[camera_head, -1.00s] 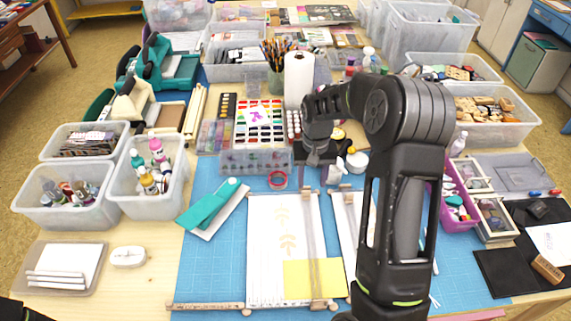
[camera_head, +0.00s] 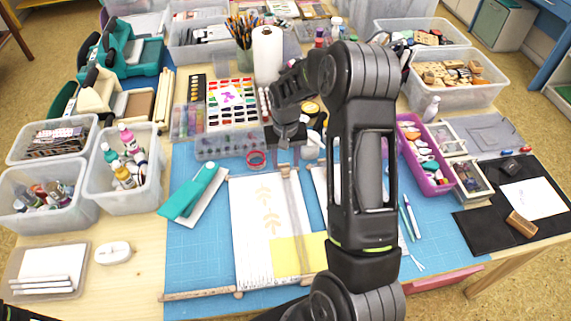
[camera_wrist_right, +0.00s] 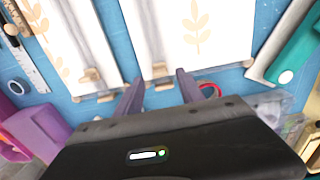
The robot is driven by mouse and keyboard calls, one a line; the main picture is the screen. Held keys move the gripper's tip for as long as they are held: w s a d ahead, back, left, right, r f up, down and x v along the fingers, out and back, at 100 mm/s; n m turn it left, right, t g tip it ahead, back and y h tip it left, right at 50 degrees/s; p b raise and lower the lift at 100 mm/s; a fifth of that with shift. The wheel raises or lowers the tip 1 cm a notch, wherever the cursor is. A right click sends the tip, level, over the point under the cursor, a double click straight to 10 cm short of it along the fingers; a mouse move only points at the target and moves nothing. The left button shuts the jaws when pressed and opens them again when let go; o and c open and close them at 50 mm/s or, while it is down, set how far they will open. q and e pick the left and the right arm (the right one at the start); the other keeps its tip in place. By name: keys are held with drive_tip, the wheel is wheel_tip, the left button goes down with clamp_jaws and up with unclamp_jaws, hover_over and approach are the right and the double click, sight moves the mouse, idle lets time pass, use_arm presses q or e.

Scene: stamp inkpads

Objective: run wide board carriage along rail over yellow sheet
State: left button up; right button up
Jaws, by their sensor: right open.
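The wide board (camera_head: 252,215) is white with an orange leaf print and lies on the blue mat. A long, thin rail strip (camera_head: 297,225) runs along its right side. A small wooden block (camera_head: 287,172), apparently the carriage, is at the strip's far end; it also shows in the wrist view (camera_wrist_right: 160,71). The yellow sheet (camera_head: 288,262) lies across the board's near right part, under the strip. My right gripper (camera_wrist_right: 158,90) is open, its fingers to either side of the block, apparently empty. Contact cannot be told.
A second printed board (camera_wrist_right: 70,40) lies beside the wide one, partly hidden by my right arm in the head view. A teal tool (camera_head: 190,192) lies left of the board. A red tape ring (camera_head: 255,159) and a clear bottle case (camera_head: 229,144) are near the far end.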

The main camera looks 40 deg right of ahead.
sight(286, 172)
drive_tip(key=shift+f, duration=1.55)
drive_tip(key=shift+c, duration=0.5)
clamp_jaws()
